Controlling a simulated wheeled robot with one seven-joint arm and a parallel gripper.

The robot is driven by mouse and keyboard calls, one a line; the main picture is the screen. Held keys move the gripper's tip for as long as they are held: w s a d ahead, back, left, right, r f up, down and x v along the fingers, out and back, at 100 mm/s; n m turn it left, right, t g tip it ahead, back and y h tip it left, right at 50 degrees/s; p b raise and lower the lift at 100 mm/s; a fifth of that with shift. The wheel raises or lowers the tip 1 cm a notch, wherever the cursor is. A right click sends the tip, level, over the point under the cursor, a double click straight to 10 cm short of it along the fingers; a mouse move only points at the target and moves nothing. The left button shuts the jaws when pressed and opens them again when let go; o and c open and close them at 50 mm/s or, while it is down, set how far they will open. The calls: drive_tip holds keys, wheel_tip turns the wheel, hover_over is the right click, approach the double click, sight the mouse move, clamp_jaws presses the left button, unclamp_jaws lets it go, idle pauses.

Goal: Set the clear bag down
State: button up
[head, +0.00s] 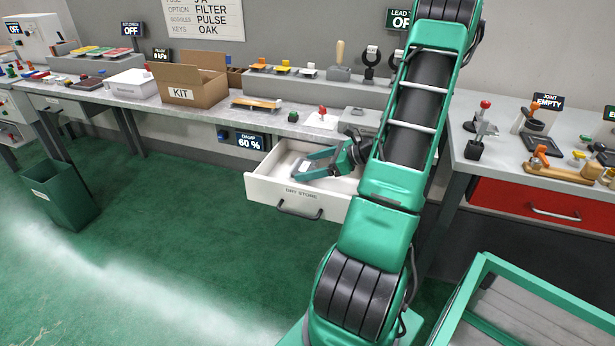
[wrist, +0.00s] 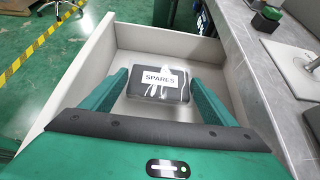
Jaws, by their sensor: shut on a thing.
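The clear bag (wrist: 160,95) holds a dark block with a white SPARES label. In the wrist view it sits between the two green fingers of my gripper (wrist: 159,80), which is shut on it. In the head view my gripper (head: 302,166) reaches down into the open white drawer (head: 270,191) marked DRY STORE. The bag is over the drawer floor, inside its walls. I cannot tell whether it touches the floor. The bag is small and partly hidden by the fingers in the head view.
The drawer's walls stand close around my gripper, and the grey bench (head: 270,113) overhangs its back. A box marked KIT (head: 193,84) stands on the bench. A display reading 60 % (head: 249,142) hangs left of the drawer. A green bin (head: 58,196) stands on the floor at left.

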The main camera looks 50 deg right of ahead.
drive_tip(key=shift+s+d+f, duration=0.1)
drive_tip(key=shift+f, duration=1.65)
drive_tip(key=o, duration=1.1)
drive_tip(key=shift+f, duration=0.1)
drive_tip(key=shift+c, duration=0.2)
drive_tip(key=v, duration=1.2)
